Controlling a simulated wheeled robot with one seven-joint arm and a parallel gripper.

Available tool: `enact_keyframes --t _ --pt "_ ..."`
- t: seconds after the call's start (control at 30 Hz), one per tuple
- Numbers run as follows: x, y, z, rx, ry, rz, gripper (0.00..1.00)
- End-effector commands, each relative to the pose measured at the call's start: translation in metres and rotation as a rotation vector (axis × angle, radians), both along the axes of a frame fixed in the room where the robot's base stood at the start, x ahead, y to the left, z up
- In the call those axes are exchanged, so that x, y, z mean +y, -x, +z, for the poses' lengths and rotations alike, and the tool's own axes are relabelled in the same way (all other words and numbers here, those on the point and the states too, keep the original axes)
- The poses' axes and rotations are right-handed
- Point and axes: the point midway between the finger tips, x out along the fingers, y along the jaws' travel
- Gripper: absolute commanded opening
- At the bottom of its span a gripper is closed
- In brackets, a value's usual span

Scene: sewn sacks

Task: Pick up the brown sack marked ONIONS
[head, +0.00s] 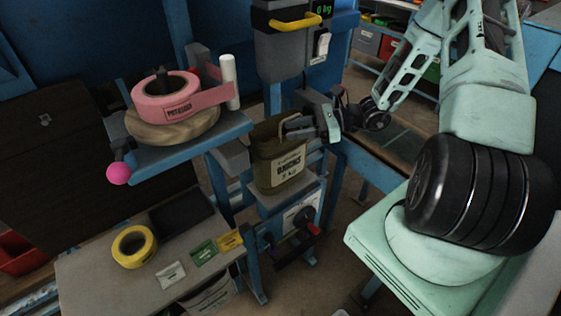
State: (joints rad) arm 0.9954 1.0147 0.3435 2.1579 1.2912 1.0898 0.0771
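The brown sack marked ONIONS (268,155) stands upright in the middle of the head view, on a small grey-blue platform (284,199). A pale label with ONIONS and a smaller line faces me. My gripper (292,128) reaches in from the right at the top of the sack. Its dark and pale parts overlap the sack's upper right edge. I cannot tell whether its fingers are open or shut on the sack top, or whether they touch it.
A grey unit (283,50) with a yellow handle and a green 0 kg display is above the sack. A pink tape roll (165,97) sits on a raised blue stand at left. A yellow tape roll (133,246) and several tags lie on a grey table (95,272) at lower left.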

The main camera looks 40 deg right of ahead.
Motion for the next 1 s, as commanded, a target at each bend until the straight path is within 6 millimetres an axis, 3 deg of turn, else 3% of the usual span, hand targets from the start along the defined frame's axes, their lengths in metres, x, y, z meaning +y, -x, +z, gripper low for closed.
enact_keyframes --t 0.2,0.47,0.6,1.0 --pt "0.023 -0.013 -0.006 0.000 0.000 0.002 0.33" --pt "0.025 -0.015 -0.005 0.000 0.000 -0.001 0.33" --pt "0.024 -0.015 -0.005 0.000 0.000 -0.001 0.00" --pt "0.024 -0.015 -0.005 0.000 0.000 0.000 0.00"
